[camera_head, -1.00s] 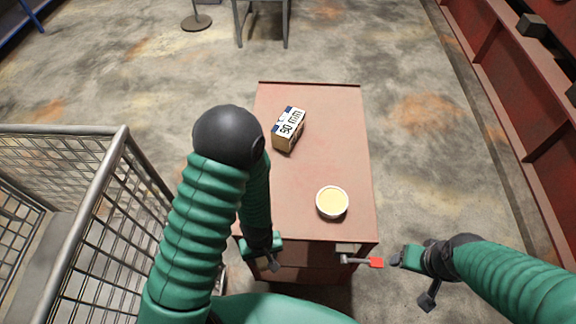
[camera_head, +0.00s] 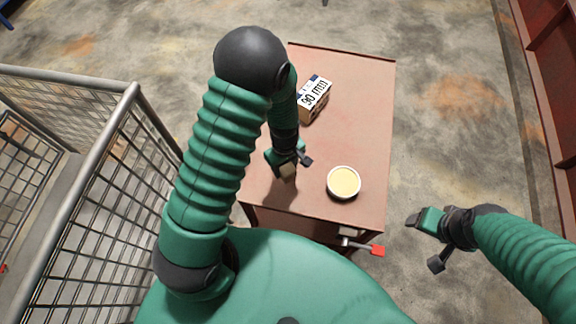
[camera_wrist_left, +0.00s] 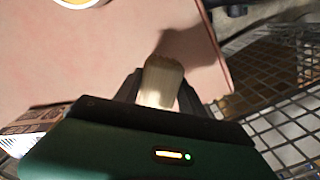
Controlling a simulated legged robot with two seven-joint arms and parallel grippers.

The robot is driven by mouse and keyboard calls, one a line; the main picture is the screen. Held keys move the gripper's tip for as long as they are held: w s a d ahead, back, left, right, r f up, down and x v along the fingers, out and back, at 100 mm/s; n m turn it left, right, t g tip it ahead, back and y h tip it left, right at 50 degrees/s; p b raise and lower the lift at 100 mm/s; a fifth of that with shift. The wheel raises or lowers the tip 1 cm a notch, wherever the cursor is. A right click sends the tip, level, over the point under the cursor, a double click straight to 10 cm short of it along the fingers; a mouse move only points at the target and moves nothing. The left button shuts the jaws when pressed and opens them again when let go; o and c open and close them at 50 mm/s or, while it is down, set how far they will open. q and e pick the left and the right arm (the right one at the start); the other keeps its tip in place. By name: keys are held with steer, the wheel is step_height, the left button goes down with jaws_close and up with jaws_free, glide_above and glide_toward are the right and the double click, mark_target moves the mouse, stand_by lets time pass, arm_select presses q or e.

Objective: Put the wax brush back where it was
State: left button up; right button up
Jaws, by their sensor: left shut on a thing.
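My left gripper (camera_head: 293,162) is shut on the wax brush (camera_head: 288,173), above the front left part of the reddish cabinet top (camera_head: 350,125). In the left wrist view the brush (camera_wrist_left: 161,82) shows as a pale, blocky head between the two dark fingers, with a shadow on the top beyond it. Whether it touches the surface I cannot tell. A white bowl of yellowish wax (camera_head: 344,182) sits to the right of the brush, apart from it. My right gripper (camera_head: 424,242) is open and empty, right of the cabinet.
A box marked "90 min" (camera_head: 314,95) lies farther back on the cabinet top, beside my left forearm. A lever with a red end (camera_head: 377,250) sticks out at the cabinet's front right. A wire mesh cage (camera_head: 110,170) stands at left. The right half of the top behind the bowl is clear.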

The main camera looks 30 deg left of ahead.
mark_target(287, 165)
arm_select(q)
steer(key=w, duration=0.2)
steer(key=w+f, duration=0.1)
steer(key=shift+w+a+b, duration=0.2)
steer(key=shift+a+b, duration=0.1)
steer(key=shift+a, duration=0.1)
steer(key=f+b, duration=0.3)
steer(key=shift+s+a, duration=0.2)
steer(key=shift+a, duration=0.05)
steer(key=shift+s+f, duration=0.2)
steer(key=shift+r, duration=0.25)
steer(key=shift+w+d+f, duration=0.1)
steer(key=shift+d+f, duration=0.05)
steer(key=o, duration=1.4)
steer(key=shift+w+d, duration=0.1)
steer(key=shift+d, duration=0.05)
steer(key=shift+o, duration=0.3)
arm_select(e)
steer(key=x, duration=0.4)
steer(key=shift+s+a, duration=0.25)
